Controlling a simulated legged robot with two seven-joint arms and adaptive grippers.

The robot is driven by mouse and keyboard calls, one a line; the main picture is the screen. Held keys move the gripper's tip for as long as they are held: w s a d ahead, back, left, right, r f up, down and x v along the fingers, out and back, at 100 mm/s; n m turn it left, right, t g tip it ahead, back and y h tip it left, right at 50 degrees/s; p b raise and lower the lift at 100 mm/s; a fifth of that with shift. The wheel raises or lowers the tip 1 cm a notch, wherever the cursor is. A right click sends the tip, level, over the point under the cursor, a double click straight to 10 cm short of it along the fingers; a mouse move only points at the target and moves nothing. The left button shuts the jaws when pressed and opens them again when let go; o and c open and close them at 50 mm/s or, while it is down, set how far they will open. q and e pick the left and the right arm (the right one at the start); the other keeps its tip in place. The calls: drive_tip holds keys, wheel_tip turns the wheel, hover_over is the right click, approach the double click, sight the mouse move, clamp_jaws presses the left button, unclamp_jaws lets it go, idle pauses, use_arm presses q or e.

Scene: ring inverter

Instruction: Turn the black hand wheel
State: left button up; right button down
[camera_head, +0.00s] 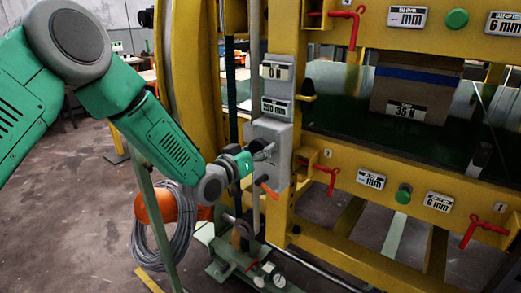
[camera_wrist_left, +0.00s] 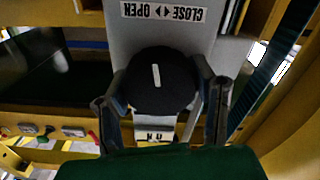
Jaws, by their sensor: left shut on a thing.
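The black hand wheel (camera_wrist_left: 160,83) is a round dark knob with a short white mark, seen in the left wrist view. The mark is close to upright, slightly tilted. Above it is an upside-down label (camera_wrist_left: 163,12) reading CLOSE and OPEN. My left gripper (camera_wrist_left: 162,108) has one finger on each side of the wheel and is shut on it. In the head view my left gripper (camera_head: 262,154) is at the front of a grey panel (camera_head: 275,133) on the yellow frame, and it mostly hides the wheel there. My right gripper is not in view.
An orange lever (camera_head: 268,189) sticks out just below the gripper. Red clamp handles (camera_head: 325,175) and green knobs (camera_head: 403,194) sit on the yellow beams to the right. A coiled grey cable (camera_head: 165,235) hangs below my left arm. Open floor lies at the left.

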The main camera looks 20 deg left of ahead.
use_arm(q)
drive_tip(key=m, duration=0.3)
drive_tip(key=m+b, duration=0.1)
drive_tip(key=m, duration=0.1)
drive_tip(key=shift+s+f+m, duration=0.1)
drive_tip(key=shift+f+m, duration=0.2)
drive_tip(key=shift+f, duration=0.05)
drive_tip(key=m+b, duration=0.1)
drive_tip(key=m, duration=0.3)
drive_tip(key=shift+m+b, duration=0.3)
drive_tip(key=shift+m, duration=0.1)
drive_tip(key=shift+d, duration=0.1)
drive_tip(key=o, duration=1.2)
drive_tip(key=shift+r, duration=0.15)
drive_tip(key=shift+s+a, duration=0.2)
drive_tip(key=shift+s, duration=0.1)
drive_tip(key=v, duration=1.1)
drive_tip(key=shift+s, duration=0.1)
